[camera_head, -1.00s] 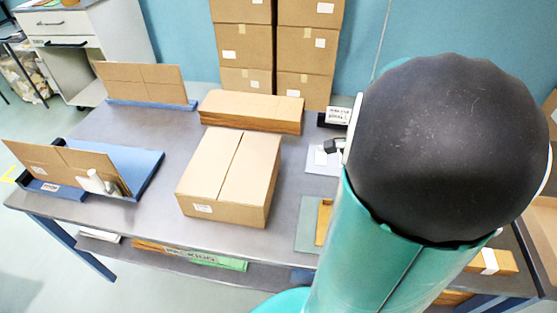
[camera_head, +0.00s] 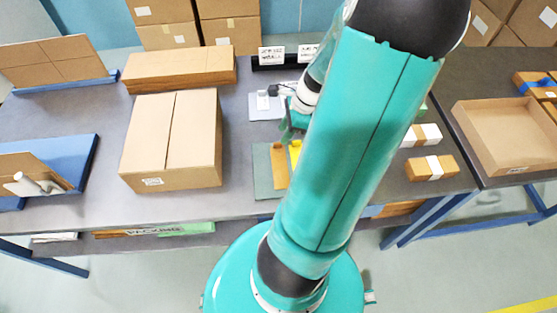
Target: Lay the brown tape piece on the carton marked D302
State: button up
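A closed carton (camera_head: 172,135) with a seam along its top stands on the table left of my arm. The small label (camera_head: 152,182) on its front is too small to read, so I cannot confirm D302. A brown strip (camera_head: 279,166), which looks like the brown tape piece, lies on a grey-green mat (camera_head: 262,178). A yellow strip (camera_head: 295,155) lies beside it, partly behind my arm. My gripper (camera_head: 287,132) is just above the far end of these strips. My arm and wrist hide most of it, so its opening is unclear.
Flat cardboard (camera_head: 180,68) is stacked behind the carton. A small device sits on a pale plate (camera_head: 262,112). Small banded boxes (camera_head: 432,167) and an open tray (camera_head: 505,140) are at right. Bare tabletop separates the carton and mat.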

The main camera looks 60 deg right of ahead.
aim_at(275, 148)
jog(key=shift+d+x, duration=0.15)
jog(key=shift+x, duration=1.3)
jog(key=shift+d+x, duration=0.2)
jog(key=shift+x, duration=1.2)
jog(key=shift+c, duration=0.4)
grip_shut()
